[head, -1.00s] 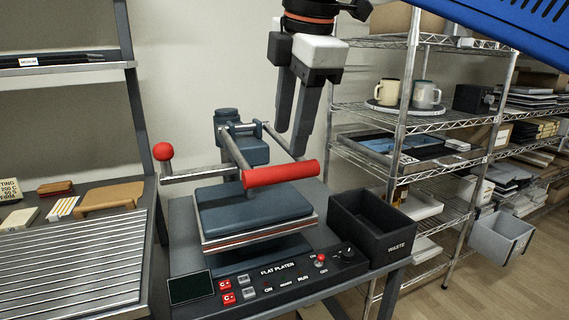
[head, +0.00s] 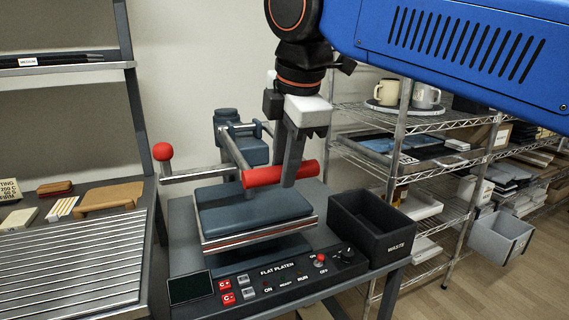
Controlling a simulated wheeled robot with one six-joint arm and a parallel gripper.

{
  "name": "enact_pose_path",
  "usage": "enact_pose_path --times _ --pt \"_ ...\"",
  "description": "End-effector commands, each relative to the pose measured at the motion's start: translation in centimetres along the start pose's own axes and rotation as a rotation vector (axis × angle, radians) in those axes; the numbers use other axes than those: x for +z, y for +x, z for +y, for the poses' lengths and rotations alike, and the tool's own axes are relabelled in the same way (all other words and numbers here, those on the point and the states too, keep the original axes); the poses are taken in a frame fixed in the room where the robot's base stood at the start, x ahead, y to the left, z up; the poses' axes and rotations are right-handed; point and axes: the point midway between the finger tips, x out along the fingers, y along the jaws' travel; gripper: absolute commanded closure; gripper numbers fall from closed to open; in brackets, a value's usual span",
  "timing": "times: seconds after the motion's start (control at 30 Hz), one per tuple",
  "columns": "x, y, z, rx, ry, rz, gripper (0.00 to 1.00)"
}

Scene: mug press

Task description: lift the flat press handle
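The flat press handle is a red grip bar (head: 280,173) on metal arms above the front of the flat press. The press's dark blue-grey upper plate (head: 245,208) lies low over its base, and the handle is down at the front. My gripper (head: 287,172) points down at the right half of the red bar. Its grey fingers overlap in this view, and at least one passes behind the bar, with its tip showing just below. I cannot tell whether the fingers touch the bar or how wide apart they are.
A red ball knob (head: 162,151) on a metal lever stands left of the press. A control panel (head: 285,275) runs along the front. A black waste bin (head: 372,228) is close on the right. Wire shelves (head: 400,160) stand behind it. A ribbed rack (head: 65,265) is at left.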

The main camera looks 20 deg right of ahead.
Motion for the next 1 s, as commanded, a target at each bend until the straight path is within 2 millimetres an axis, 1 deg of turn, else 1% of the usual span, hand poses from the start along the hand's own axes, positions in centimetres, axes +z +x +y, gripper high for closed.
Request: enact_pose_path --times 0.03,0.1,0.33,0.47,0.67,0.77,1.0 --pt "0.0 0.0 0.0 0.0 0.0 0.0 0.87" --pt "0.0 0.0 0.0 0.0 0.0 0.0 1.0" --pt "0.0 -0.3 0.1 0.0 0.0 0.0 1.0" --pt "0.0 -1.2 0.5 0.004 0.0 0.001 1.0" --pt "0.0 -4.0 1.9 0.007 0.002 0.001 1.0" --pt "0.0 -5.8 3.1 0.007 0.003 0.001 1.0" --pt "-0.1 -10.3 7.0 0.007 0.003 -0.002 1.0"
